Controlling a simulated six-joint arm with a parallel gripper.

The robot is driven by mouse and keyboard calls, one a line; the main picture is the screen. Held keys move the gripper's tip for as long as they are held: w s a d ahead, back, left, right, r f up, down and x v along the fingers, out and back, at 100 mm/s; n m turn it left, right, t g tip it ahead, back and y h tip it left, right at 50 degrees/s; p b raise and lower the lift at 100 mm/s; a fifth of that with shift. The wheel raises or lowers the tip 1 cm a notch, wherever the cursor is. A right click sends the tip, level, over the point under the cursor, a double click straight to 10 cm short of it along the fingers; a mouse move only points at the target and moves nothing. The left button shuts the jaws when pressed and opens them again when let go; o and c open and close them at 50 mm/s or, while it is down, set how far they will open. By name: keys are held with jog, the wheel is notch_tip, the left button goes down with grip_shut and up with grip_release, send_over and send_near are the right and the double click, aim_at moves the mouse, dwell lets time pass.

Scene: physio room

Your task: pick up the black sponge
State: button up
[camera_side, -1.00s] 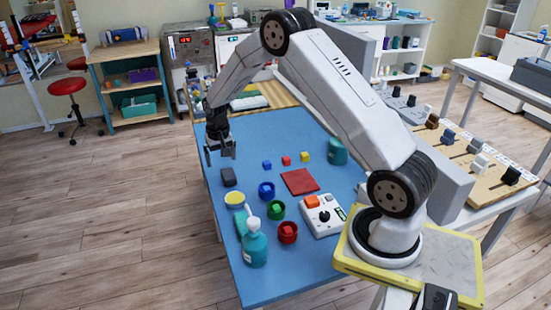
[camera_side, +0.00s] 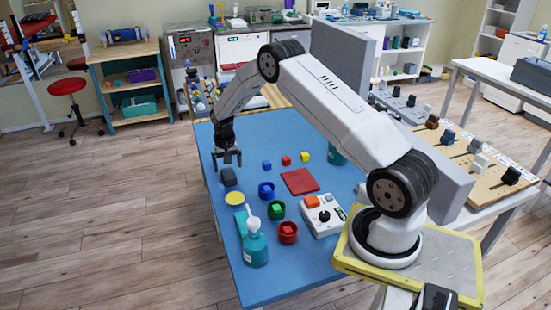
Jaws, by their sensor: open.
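The black sponge (camera_side: 228,177) is a small dark grey block lying on the blue table (camera_side: 290,265) near its left edge. My gripper (camera_side: 227,161) points down with its jaws apart, a little above the sponge in the picture. Nothing shows between the jaws. The sponge is in plain view, and I cannot tell the exact height of the jaws over it.
Just below the sponge are a yellow disc (camera_side: 234,198) and a blue bowl (camera_side: 266,190).

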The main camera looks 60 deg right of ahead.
aim_at(229, 174)
jog(key=shift+f, duration=2.65)
jog(key=c, duration=1.2)
jog(key=shift+c, duration=0.2)
jog(key=shift+r, duration=0.2)
